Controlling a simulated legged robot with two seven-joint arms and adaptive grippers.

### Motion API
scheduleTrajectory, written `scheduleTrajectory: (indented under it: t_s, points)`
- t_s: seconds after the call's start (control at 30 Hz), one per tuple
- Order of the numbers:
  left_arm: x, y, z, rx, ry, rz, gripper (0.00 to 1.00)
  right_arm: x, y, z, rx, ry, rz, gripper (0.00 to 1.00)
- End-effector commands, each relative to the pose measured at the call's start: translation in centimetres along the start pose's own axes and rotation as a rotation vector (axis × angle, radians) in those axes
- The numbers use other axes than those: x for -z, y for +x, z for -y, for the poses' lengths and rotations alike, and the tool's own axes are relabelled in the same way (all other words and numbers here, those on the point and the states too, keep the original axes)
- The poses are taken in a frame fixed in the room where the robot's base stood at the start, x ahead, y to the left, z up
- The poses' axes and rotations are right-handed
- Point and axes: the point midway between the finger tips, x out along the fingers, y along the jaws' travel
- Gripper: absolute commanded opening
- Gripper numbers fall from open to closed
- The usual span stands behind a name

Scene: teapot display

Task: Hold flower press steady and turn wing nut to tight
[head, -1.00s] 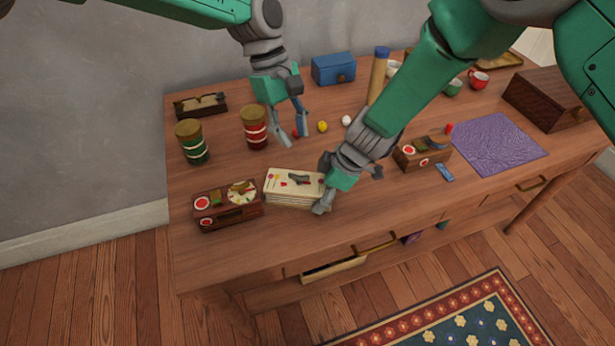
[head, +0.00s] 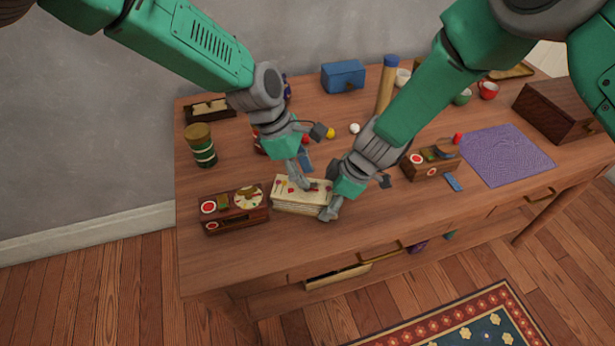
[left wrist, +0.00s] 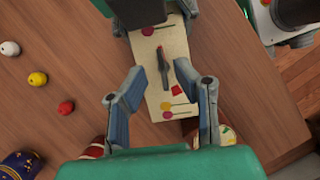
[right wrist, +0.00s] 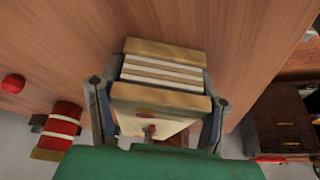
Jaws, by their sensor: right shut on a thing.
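The flower press (head: 298,206) is a stack of pale boards with painted flowers on top, lying near the table's front. Its dark wing nut (left wrist: 164,68) shows on the top board in the left wrist view. My right gripper (head: 329,205) is shut on the press at its right end; the right wrist view shows fingers on both sides of the stack (right wrist: 160,75). My left gripper (head: 302,180) is open over the top board. In the left wrist view, its fingers (left wrist: 160,80) stand apart on either side of the wing nut. Contact with the nut cannot be told.
A decorated wooden box (head: 234,212) stands close left of the press. Another small box (head: 431,161) and a purple cloth (head: 505,155) are to the right. A green jar (head: 201,146) stands at the back left. A red jar is mostly hidden behind my left gripper.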

Motion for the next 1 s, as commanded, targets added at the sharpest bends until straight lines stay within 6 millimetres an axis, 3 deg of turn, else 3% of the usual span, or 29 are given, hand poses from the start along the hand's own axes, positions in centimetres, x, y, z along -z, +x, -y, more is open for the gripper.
scheduleTrajectory:
  t_s: [0.2, 0.5, 0.6, 1.0]
  points:
    - [0.0, 2.0, 0.0, 0.0, 0.001, 0.0, 0.26, -0.1, 0.0, -0.1, -0.003, 0.001, 0.001, 0.16]
    - [0.0, 2.1, 0.0, -0.001, 0.001, 0.0, 0.26, -0.1, -0.1, -0.1, -0.003, 0.001, 0.001, 0.16]
    - [0.0, 2.1, 0.0, -0.001, 0.001, 0.0, 0.0, -0.1, -0.1, -0.1, -0.003, 0.001, 0.001, 0.16]
    - [0.0, 2.1, -0.1, 0.009, 0.029, -0.002, 0.0, 0.0, 0.0, 0.0, 0.0, 0.0, 0.001, 0.16]
